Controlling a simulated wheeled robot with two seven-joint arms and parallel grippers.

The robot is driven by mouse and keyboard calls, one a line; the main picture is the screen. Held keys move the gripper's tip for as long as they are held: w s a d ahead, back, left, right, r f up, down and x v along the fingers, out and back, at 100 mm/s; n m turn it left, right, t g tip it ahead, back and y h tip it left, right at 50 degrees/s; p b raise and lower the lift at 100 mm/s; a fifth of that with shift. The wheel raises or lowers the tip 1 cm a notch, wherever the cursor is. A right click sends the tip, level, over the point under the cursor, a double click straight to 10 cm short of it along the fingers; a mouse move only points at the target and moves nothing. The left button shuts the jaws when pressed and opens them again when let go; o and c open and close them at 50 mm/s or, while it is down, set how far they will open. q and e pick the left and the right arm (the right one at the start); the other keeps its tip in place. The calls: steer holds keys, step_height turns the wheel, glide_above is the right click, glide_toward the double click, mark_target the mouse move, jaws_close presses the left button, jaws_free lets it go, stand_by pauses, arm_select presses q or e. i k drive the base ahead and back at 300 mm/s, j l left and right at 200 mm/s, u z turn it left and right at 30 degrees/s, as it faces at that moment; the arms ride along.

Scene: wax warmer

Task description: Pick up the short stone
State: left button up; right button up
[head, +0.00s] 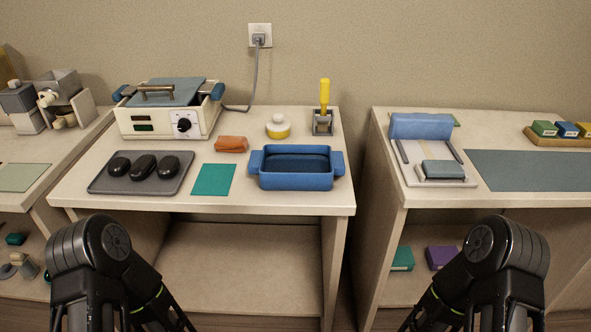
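Three black, smooth stones lie side by side on a dark grey tray (108,188) at the front left of the middle table. The left stone (119,167) looks the shortest and roundest. The middle stone (143,167) looks the longest, and the right stone (168,167) is a little shorter than it. All three lie apart from one another, with nothing on top of them. Only links of my two arms show at the bottom left and bottom right, below the tabletop. Neither gripper is in view.
Behind the tray stands a cream wax warmer (160,122) with a blue-grey lid. A teal mat (213,180) and a blue basin (297,180) lie to its right. An orange block (231,144) sits behind the mat. A gap separates the middle table from the right one.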

mark_target(119, 166)
steer(key=j+z, duration=0.15)
steer(key=j, duration=0.3)
steer(key=k+j+z, duration=0.1)
steer(key=j, duration=0.35)
steer(key=j+z, duration=0.15)
steer(key=j, duration=0.3)
steer(key=k+j+z, duration=0.15)
steer(key=j, duration=0.3)
steer(key=k+j+z, duration=0.15)
steer(key=j, duration=0.3)
steer(key=i, duration=0.05)
